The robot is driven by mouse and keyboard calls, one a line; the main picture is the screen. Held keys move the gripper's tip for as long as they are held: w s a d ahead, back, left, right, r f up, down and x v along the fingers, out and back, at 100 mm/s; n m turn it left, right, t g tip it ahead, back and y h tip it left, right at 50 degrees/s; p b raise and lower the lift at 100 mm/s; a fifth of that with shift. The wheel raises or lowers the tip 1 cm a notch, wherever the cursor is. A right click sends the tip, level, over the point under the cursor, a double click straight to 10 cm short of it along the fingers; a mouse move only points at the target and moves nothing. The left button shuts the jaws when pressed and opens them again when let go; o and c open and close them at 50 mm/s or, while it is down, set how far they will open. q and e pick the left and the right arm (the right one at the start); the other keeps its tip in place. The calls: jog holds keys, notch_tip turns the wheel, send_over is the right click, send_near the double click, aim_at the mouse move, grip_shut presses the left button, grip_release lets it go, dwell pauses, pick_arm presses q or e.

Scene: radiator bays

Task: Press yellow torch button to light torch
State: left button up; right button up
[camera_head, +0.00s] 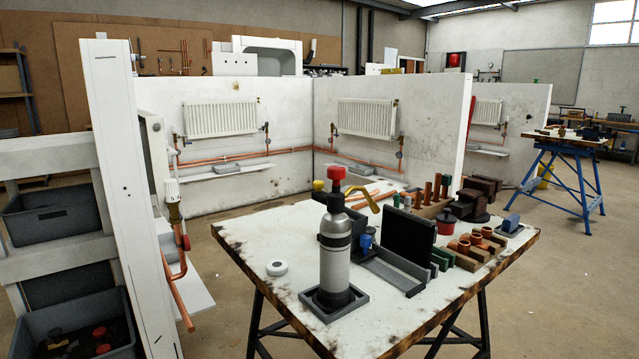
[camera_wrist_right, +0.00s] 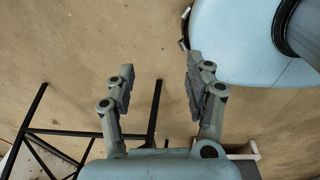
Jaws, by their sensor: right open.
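The torch (camera_head: 335,250) stands upright on the workbench in the head view, a grey-white cylinder in a dark square holder (camera_head: 333,305). It has a red knob (camera_head: 336,174) on top and a curved brass-yellow nozzle (camera_head: 362,196) to the right. A small yellow piece (camera_head: 318,185), which looks like the button, sticks out at the left of its head. No flame shows at the nozzle. My right gripper (camera_wrist_right: 158,80) is open and empty in the right wrist view, above bare floor and away from the torch. My left gripper is not in view.
The workbench (camera_head: 255,237) carries a white tape roll (camera_head: 277,268), a black upright case (camera_head: 408,238), copper fittings (camera_head: 464,247) and a red-topped can (camera_head: 445,227). A white post (camera_head: 122,200) and crates (camera_head: 52,217) stand left. Black trestle legs (camera_wrist_right: 35,110) show in the wrist view.

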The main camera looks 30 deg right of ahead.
grip_shut()
dwell(0.4)
dwell(1.2)
